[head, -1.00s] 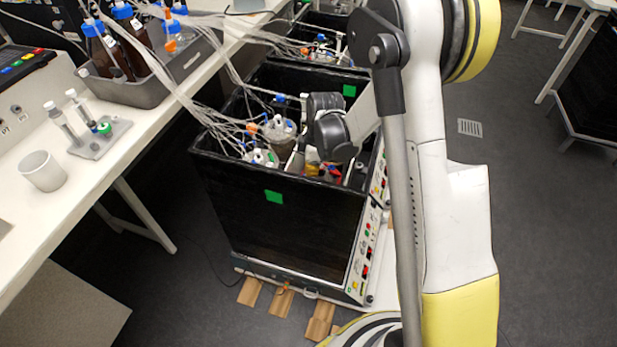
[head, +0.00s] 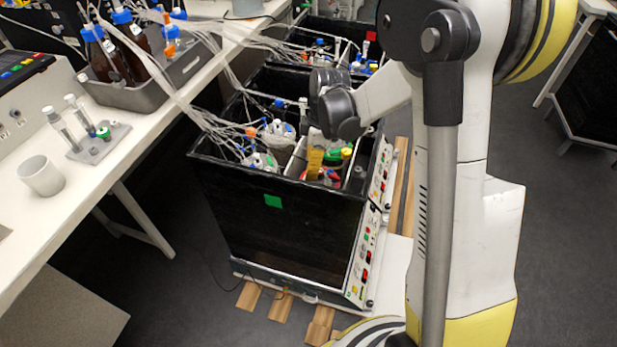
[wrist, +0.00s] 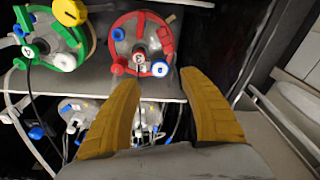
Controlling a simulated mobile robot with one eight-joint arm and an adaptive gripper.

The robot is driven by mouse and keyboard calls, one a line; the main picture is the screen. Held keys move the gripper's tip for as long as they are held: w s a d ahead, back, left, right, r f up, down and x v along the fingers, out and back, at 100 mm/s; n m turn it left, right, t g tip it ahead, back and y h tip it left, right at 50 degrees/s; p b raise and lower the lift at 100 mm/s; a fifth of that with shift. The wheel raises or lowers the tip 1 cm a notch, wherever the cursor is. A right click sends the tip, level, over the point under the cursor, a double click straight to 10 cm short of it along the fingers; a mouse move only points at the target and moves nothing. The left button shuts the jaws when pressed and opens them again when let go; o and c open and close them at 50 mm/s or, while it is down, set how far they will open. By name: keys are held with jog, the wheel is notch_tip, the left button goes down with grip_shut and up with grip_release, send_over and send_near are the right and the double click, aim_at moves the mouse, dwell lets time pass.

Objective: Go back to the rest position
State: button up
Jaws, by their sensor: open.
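My gripper (wrist: 160,82) is open and empty, its two yellow fingers spread apart in the wrist view. In the head view my gripper (head: 316,152) points down over the front black shaker box (head: 270,225). A red-ringed vessel (wrist: 142,45) stands past the fingertips in the wrist view, and a green-ringed vessel (wrist: 50,40) is to its left. No vessel is between the fingers. My arm hides part of the box's right and rear in the head view.
More tubed vessels (head: 278,133) stand in the box's left part, with tubing running to the bench (head: 140,130). The bench holds a grey bottle tray (head: 150,95), a tube rack (head: 98,145) and a white cup (head: 40,173). Open floor (head: 560,240) lies to the right.

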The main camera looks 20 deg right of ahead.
jog(key=r, duration=0.4)
jog(key=shift+s+d+r, duration=0.1)
jog(key=shift+d+r, duration=0.25)
jog(key=shift+r, duration=0.05)
